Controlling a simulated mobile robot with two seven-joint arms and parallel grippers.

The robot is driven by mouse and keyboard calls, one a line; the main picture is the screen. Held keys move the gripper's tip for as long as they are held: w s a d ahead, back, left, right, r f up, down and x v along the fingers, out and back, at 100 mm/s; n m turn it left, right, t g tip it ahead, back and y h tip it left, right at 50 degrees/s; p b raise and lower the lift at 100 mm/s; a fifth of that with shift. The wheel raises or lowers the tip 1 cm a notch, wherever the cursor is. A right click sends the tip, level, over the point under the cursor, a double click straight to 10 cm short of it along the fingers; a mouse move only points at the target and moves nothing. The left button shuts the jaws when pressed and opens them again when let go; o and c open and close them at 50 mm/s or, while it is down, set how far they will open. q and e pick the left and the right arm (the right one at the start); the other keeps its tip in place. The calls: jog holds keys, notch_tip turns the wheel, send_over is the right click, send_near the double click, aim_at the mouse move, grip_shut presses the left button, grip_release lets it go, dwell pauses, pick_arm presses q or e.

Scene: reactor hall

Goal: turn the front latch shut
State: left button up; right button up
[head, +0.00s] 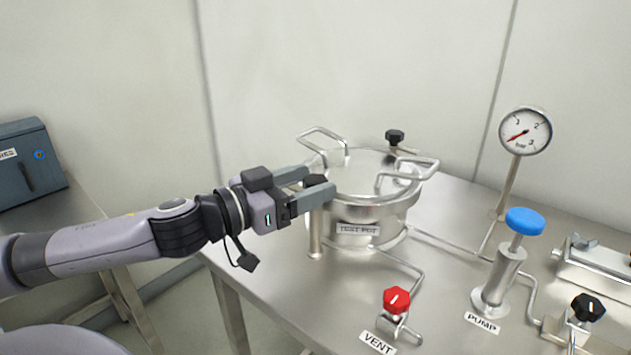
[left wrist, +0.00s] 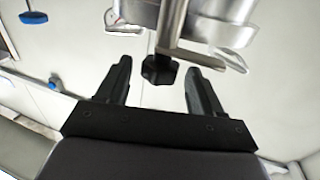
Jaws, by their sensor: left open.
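The test pot (head: 362,205) is a steel vessel with a round lid (head: 365,172), standing on the steel table. The front latch has a black knob (head: 313,180) at the pot's near left side, above a steel post. My left gripper (head: 319,182) is open, with one finger on either side of this knob. In the left wrist view the black knob (left wrist: 158,70) hangs on a metal bar between the two open fingers (left wrist: 158,75), with a gap showing on both sides. The gripper partly hides the latch in the head view. My right gripper is not in view.
A second black knob (head: 394,136) is at the pot's back. On the table (head: 300,290) are a red vent valve (head: 397,300), a blue-topped pump (head: 524,221), a gauge (head: 525,131) and a black knob (head: 588,307). Pipes run between them. A blue-grey box (head: 30,165) stands far left.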

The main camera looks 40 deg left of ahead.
pick_arm(q)
jog(key=shift+x, duration=0.9)
jog(key=shift+p, duration=0.3)
jog(key=c, duration=1)
